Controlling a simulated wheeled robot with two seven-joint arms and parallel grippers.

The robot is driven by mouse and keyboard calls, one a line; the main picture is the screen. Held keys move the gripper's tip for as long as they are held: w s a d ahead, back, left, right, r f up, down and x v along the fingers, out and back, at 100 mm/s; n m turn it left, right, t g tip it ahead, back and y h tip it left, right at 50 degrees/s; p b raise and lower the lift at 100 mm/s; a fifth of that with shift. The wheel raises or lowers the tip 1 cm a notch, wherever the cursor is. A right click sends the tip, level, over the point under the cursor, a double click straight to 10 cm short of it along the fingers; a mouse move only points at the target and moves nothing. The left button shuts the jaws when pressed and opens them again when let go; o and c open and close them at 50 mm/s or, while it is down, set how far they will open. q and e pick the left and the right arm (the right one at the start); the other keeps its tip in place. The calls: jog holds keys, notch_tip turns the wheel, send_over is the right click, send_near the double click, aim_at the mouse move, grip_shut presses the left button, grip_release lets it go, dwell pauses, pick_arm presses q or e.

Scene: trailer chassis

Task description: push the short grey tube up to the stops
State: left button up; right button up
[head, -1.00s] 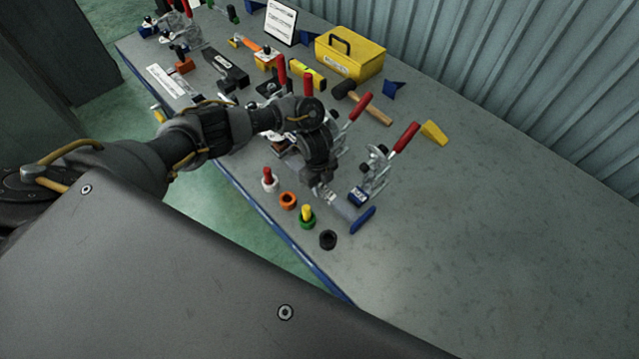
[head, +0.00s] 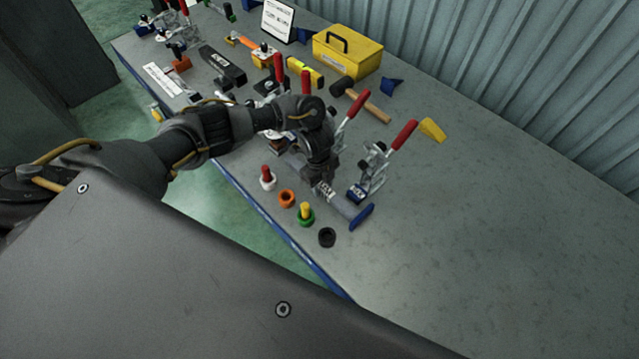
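A grey tube (head: 344,205) with a blue end (head: 361,217) lies near the front edge of the bench, at the middle of the head view. My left gripper (head: 325,187) points down at the tube's upper-left end and covers that part. Its fingers are too small and hidden to tell whether they are open or shut, or whether they touch the tube. The stops cannot be made out behind my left arm. My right gripper is not in view.
Red-handled toggle clamps (head: 374,172) stand close to the right of the tube. An orange ring (head: 287,198), a green piece with a yellow peg (head: 305,213) and a black ring (head: 327,237) lie to the left and in front. A hammer (head: 368,106) and yellow toolbox (head: 347,58) lie behind. The bench's right side is clear.

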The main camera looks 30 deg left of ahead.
pick_arm(q)
jog(key=shift+o, duration=1)
jog(key=shift+w, duration=0.1)
jog(key=shift+a, duration=0.1)
jog(key=shift+a, duration=0.1)
jog(key=shift+r, duration=0.25)
notch_tip(320, 180, up, 10)
jog(key=a, duration=0.1)
jog(key=shift+w+r+p, duration=0.15)
jog(key=shift+w+p, duration=0.05)
jog(key=shift+p, duration=0.2)
